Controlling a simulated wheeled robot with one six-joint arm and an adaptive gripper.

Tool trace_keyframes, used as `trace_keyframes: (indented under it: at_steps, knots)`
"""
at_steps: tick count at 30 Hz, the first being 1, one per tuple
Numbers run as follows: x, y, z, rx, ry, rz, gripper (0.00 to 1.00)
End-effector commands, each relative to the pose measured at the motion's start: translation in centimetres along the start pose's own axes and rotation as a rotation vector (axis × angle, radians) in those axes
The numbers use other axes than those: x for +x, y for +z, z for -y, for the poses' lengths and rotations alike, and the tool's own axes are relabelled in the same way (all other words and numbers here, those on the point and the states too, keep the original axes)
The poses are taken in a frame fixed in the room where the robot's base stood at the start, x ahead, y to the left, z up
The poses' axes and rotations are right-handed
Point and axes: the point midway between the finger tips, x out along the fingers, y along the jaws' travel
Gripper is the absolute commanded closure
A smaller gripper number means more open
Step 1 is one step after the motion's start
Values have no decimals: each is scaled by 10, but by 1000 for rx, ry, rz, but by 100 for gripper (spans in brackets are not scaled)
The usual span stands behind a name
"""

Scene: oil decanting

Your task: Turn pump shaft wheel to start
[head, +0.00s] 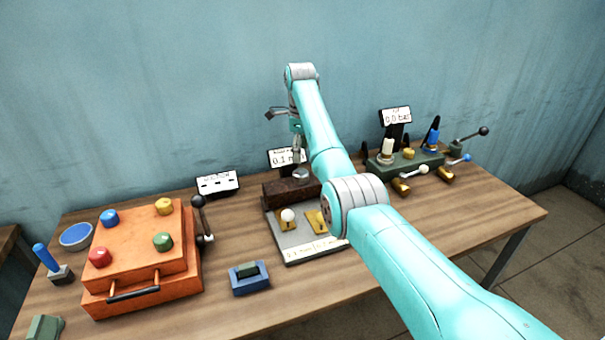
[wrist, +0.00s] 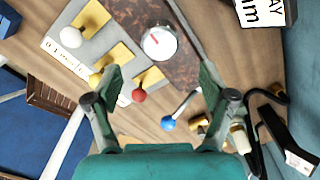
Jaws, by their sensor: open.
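My gripper (wrist: 160,84) is open in the wrist view, its two green fingers apart with nothing held between them. Ahead of the fingertips is a round dial with a white face and red needle (wrist: 160,43), on a rusty brown block (wrist: 190,60). A grey plate (head: 280,234) with yellow pads, a white ball knob (head: 287,215) and a red ball knob (wrist: 139,95) lies against the block. The green pump-like unit (head: 405,163) with several levers stands at the right. I cannot tell which part is the shaft wheel. My arm hides part of the plate and block in the head view.
An orange box (head: 140,265) with several coloured knobs sits at the left, with a black-knobbed lever (head: 200,215) beside it. A blue block (head: 250,278) lies near the front edge. Small displays (head: 217,183) stand behind. The table's front right is clear.

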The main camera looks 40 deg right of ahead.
Motion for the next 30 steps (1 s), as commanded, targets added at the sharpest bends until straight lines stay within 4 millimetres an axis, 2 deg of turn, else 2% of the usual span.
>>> trace_keyframes:
  at_steps: [6,12,18,27,30]
  knots:
    - [41,0,0,-1,0,0,18]
    - [68,0,0,-2,-2,1,18]
    - [81,0,0,-2,-3,1,18]
    - [83,0,1,-2,-3,2,18]
    - [83,0,0,-2,-3,2,43]
